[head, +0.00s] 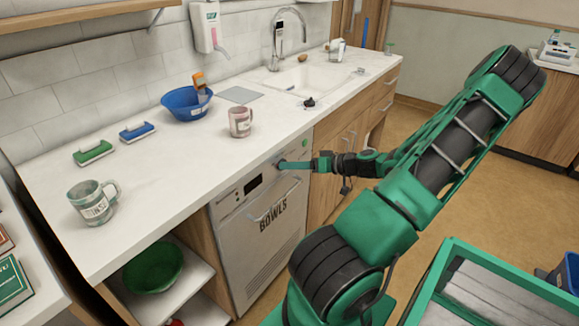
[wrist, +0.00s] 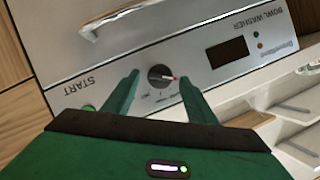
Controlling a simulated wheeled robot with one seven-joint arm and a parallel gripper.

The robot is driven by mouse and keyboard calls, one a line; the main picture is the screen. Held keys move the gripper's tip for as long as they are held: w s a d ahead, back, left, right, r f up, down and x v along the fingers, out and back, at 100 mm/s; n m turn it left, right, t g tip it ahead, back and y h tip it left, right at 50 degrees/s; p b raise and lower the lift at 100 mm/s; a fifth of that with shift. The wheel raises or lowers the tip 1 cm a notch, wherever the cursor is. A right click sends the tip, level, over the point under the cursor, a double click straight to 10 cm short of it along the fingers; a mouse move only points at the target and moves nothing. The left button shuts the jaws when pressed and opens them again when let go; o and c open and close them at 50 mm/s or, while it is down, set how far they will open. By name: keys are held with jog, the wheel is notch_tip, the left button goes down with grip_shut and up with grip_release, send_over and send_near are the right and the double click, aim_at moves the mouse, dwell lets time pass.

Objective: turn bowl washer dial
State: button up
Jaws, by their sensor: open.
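The bowl washer (head: 262,240) is a pale front panel marked "BOWLS" under the counter, with a handle across it. Its control dial (wrist: 161,75) is a small dark round knob with a light pointer mark, seen in the wrist view between my fingers. My gripper (wrist: 160,79) is open, with one green finger on either side of the dial; I cannot tell whether they touch it. In the head view my gripper (head: 284,165) reaches the upper part of the washer's front and hides the dial.
A green START button (wrist: 88,108) is beside the dial, and a dark display (wrist: 228,51) is on the other side. On the counter (head: 190,150) stand a pink mug (head: 240,123), a blue bowl (head: 184,108) and a grey-green mug (head: 90,204). A green bowl (head: 152,267) sits on a shelf below.

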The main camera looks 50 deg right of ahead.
jog(key=shift+w+a+f, duration=0.2)
jog(key=shift+w+f, duration=0.05)
jog(key=shift+w, duration=0.4)
jog(key=c, duration=1.1)
jog(key=shift+o, duration=0.2)
jog(key=shift+d, duration=0.1)
